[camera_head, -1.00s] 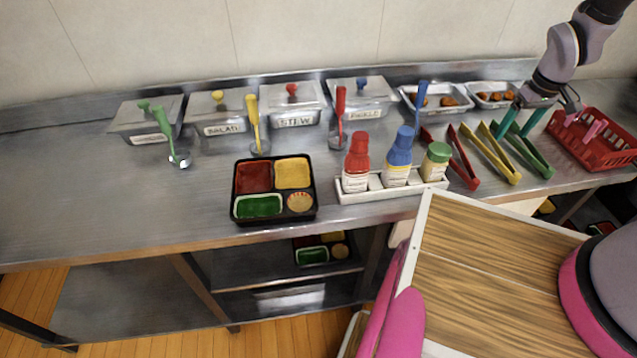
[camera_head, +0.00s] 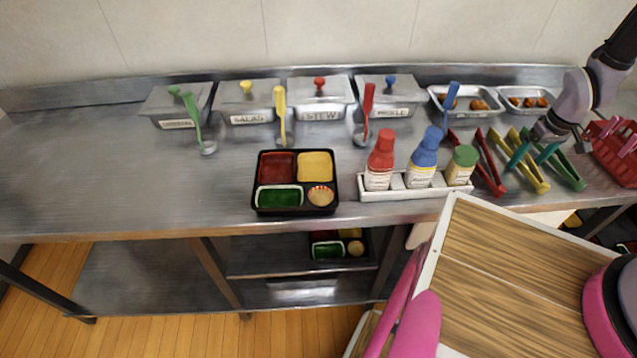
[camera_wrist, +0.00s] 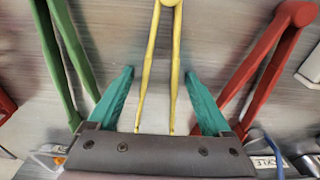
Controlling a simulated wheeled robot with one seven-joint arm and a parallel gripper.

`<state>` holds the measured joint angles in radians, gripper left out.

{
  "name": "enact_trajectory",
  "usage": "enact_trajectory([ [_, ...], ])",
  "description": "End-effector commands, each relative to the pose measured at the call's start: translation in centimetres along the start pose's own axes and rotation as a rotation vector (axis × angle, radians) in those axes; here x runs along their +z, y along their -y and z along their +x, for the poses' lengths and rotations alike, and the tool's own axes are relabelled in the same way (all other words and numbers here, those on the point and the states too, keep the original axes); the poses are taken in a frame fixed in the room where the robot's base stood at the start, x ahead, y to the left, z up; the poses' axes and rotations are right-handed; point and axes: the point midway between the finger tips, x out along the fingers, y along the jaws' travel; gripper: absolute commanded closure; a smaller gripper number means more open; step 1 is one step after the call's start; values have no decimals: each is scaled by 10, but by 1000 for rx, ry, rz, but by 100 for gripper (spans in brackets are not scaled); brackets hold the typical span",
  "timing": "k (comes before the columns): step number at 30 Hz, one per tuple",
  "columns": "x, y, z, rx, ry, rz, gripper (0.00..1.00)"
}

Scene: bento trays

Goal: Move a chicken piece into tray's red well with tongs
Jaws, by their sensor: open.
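The black bento tray (camera_head: 257,180) lies on the steel counter, with its red well (camera_head: 276,164) at the back left. Brown food pieces (camera_head: 478,104), which look like chicken, sit in a metal pan (camera_head: 437,96) at the back; more pieces (camera_head: 530,102) lie in the pan to its right. Red tongs (camera_head: 490,165), yellow tongs (camera_head: 525,165) and green tongs (camera_head: 566,172) lie on the counter. My gripper (camera_head: 530,160) is open with teal fingers over the yellow tongs. In the wrist view, the fingers (camera_wrist: 158,75) stand on either side of the yellow tongs (camera_wrist: 158,50), apart from them.
A white rack (camera_head: 410,190) with red, blue and green-capped bottles stands left of the tongs. A red basket (camera_head: 612,160) stands at the right. Lidded containers (camera_head: 320,100) and ladles line the back. The left counter is clear.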

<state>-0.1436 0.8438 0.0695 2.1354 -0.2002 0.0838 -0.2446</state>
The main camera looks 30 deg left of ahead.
Motion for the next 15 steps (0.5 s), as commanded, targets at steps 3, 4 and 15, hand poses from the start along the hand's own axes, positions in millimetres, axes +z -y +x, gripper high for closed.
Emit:
enact_trajectory([
  [3, 0, 0, 0, 0, 0, 0, 48],
  [4, 0, 0, 0, 0, 0, 0, 59],
  [15, -1, 0, -3, 0, -1, 0, 65],
])
